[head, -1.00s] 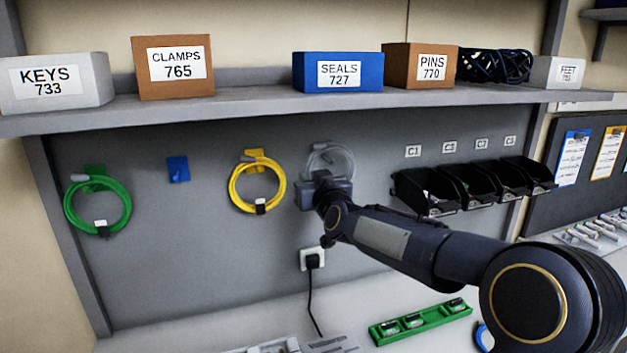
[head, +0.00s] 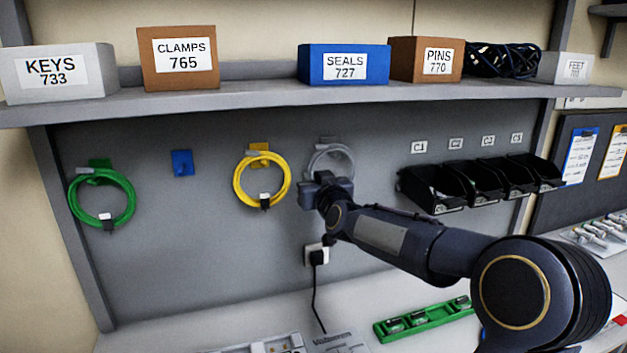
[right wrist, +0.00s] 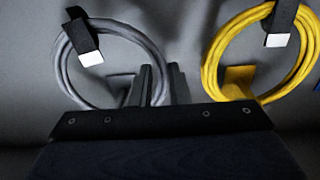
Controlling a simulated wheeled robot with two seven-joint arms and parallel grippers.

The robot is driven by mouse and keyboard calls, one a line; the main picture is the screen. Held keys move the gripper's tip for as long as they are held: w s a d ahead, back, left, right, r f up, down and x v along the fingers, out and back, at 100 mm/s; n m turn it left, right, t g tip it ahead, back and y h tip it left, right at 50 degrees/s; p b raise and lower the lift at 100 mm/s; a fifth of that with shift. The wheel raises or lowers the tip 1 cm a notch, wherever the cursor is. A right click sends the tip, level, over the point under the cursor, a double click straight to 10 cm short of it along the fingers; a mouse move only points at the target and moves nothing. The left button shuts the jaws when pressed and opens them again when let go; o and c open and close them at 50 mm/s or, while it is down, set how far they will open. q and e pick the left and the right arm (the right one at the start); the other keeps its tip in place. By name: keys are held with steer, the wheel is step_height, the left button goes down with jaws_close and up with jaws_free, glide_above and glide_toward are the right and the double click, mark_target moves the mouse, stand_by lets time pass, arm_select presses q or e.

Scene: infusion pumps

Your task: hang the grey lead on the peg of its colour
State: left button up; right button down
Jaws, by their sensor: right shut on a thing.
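The grey lead (head: 347,157) is a coil against the grey back panel, right of the yellow lead. My right gripper (head: 325,178) is at its lower left in the head view and hides part of it. In the right wrist view the grey lead (right wrist: 66,75) shows a black strap with a white tag, and the right gripper's fingers (right wrist: 160,84) are shut on its rim. A grey peg (right wrist: 118,88) shows inside the coil there; I cannot tell whether the peg bears the coil. My left gripper is not in view.
The yellow lead (head: 239,184) hangs close on the left and the green lead (head: 75,200) farther left. The blue peg (head: 182,163) is bare. Black bins (head: 432,190) stand right, a socket with plug (head: 317,256) below, and a shelf (head: 270,98) with boxes above.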

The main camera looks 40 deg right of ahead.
steer(key=c, duration=1.3)
jaws_free()
steer(key=shift+s, duration=0.1)
steer(key=b+v, duration=0.2)
steer(key=v, duration=0.5)
steer(key=shift+s+a, duration=0.2)
steer(key=shift+s, duration=0.1)
